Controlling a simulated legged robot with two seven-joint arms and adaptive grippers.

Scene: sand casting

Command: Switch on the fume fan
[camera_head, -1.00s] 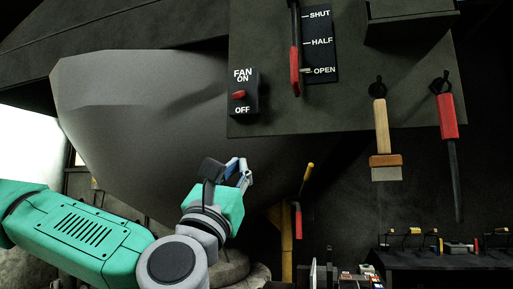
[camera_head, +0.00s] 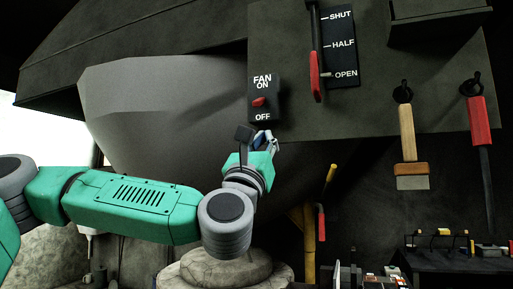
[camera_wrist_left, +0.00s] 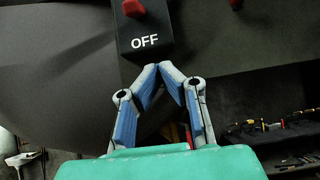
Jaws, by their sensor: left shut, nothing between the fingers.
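The fan switch is a black box (camera_head: 272,88) marked FAN, ON and OFF, on a dark panel. Its small red toggle (camera_head: 259,102) sits between the ON and OFF words; I cannot tell which way it is set. In the left wrist view, the lower box (camera_wrist_left: 143,50) with the OFF label and the red toggle (camera_wrist_left: 133,9) show at the top; the ON label is out of frame. My left gripper (camera_head: 266,137) is just below the box, fingers pointing up. In the wrist view its fingertips (camera_wrist_left: 166,67) meet, empty, below OFF. My right gripper is not in view.
A red-handled lever (camera_head: 316,78) beside a SHUT/HALF/OPEN plate (camera_head: 343,46) is right of the switch. A brush (camera_head: 408,135) and a red-handled tool (camera_head: 480,120) hang further right. A large grey hood (camera_head: 165,110) is at the left.

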